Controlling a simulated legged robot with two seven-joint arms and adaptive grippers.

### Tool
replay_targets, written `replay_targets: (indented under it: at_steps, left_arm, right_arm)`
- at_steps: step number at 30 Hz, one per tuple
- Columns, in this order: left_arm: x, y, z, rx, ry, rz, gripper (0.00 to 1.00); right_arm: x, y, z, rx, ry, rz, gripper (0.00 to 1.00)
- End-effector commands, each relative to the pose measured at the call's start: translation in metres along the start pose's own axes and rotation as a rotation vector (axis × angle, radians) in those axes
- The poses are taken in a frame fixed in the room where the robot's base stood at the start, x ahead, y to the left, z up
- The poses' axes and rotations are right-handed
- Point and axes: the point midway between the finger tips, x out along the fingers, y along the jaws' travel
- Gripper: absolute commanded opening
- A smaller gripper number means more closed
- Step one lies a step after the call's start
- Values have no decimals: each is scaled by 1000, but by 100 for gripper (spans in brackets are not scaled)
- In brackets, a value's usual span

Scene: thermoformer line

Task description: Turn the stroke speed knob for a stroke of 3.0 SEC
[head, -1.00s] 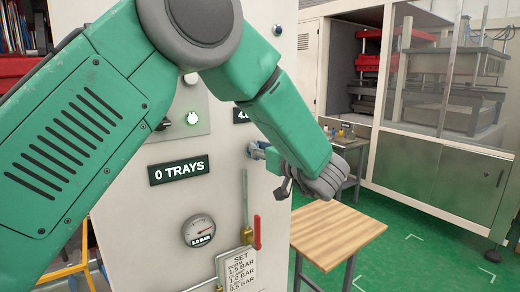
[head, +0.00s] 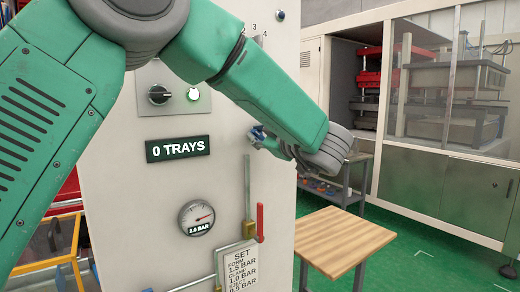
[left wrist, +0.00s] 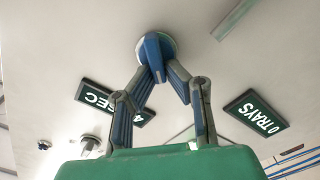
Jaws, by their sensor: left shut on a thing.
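My left gripper (head: 260,136) is at the right side of the white panel in the head view, its fingers partly behind my own wrist. In the left wrist view my left gripper (left wrist: 158,70) has its two fingers closed on a round knob (left wrist: 169,42) with a pale rim on the panel. The stroke display (left wrist: 98,96) shows upside down there, reading "4" and "SEC" with the middle hidden by a finger. In the head view my arm hides this display. My right gripper is in neither view.
The panel (head: 115,190) also bears a "0 TRAYS" display (head: 178,148), a black selector (head: 158,95), a lit button (head: 193,94), a pressure gauge (head: 196,217) and a red-handled valve (head: 260,222). A wooden-topped table (head: 345,240) stands at right, before a glazed machine (head: 450,100).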

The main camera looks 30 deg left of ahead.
Motion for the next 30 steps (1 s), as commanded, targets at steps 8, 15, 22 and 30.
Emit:
replay_targets:
  at_steps: [8,15,22,30]
  left_arm:
    - [0,-7,4,-198,-2,-1,0]
    - [0,-8,4,-297,-2,-3,0]
    - [0,-7,3,-334,-3,-3,0]
    - [0,-7,3,-336,-3,-4,0]
  right_arm:
    - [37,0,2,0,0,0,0]
    - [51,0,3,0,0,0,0]
    - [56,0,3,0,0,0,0]
    - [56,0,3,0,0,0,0]
